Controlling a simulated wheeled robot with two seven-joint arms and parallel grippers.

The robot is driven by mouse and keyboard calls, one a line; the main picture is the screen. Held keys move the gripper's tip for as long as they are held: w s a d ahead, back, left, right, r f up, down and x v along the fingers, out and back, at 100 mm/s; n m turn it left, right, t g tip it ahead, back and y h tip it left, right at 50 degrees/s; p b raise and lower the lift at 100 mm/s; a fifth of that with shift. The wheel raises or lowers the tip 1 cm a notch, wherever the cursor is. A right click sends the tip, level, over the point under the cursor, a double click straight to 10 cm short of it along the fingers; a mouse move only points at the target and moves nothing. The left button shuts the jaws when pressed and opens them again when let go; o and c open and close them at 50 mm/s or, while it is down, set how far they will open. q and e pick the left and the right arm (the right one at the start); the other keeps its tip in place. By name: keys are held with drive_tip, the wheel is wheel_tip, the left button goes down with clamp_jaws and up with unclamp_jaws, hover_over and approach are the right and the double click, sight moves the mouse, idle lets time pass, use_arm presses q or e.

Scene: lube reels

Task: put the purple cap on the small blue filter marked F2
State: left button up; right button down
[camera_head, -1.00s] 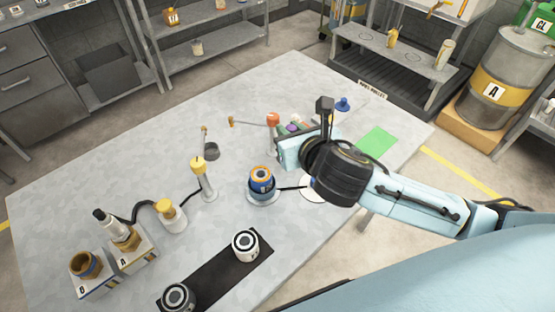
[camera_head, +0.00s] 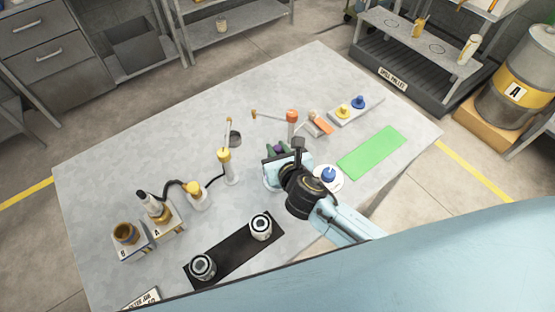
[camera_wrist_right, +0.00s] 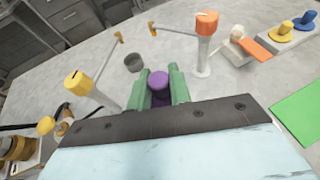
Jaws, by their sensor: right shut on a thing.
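My right gripper (camera_head: 277,152) is shut on the purple cap (camera_wrist_right: 159,82). In the right wrist view the cap stands between the green fingers, its round top showing. In the head view the gripper hangs over the middle of the table, and only a bit of purple shows. A grey dish rim (camera_head: 268,184) peeks out beneath the gripper. The blue filter with an orange top, seen in that dish earlier, is now hidden behind the gripper. I cannot read its mark or tell the gap between cap and filter. My left gripper is not in view.
A yellow-topped post (camera_head: 227,165) stands left of the gripper and an orange-topped post (camera_head: 292,122) behind it. A white disc with a blue knob (camera_head: 328,174) lies right. Two black-and-white canisters stand on a black mat (camera_head: 232,252) in front. The left rear tabletop is clear.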

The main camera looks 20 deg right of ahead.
drive_tip(key=shift+f+b, duration=0.7)
drive_tip(key=shift+f, duration=1.4)
drive_tip(key=shift+f, duration=0.2)
drive_tip(key=c, duration=1.3)
unclamp_jaws()
drive_tip(key=shift+r, duration=0.15)
drive_tip(key=shift+s+r, duration=0.1)
drive_tip(key=shift+s, duration=0.15)
drive_tip(key=p+v, duration=0.1)
drive_tip(key=v, duration=1)
drive_tip(key=shift+s+r, duration=0.15)
drive_tip(key=shift+s, duration=0.1)
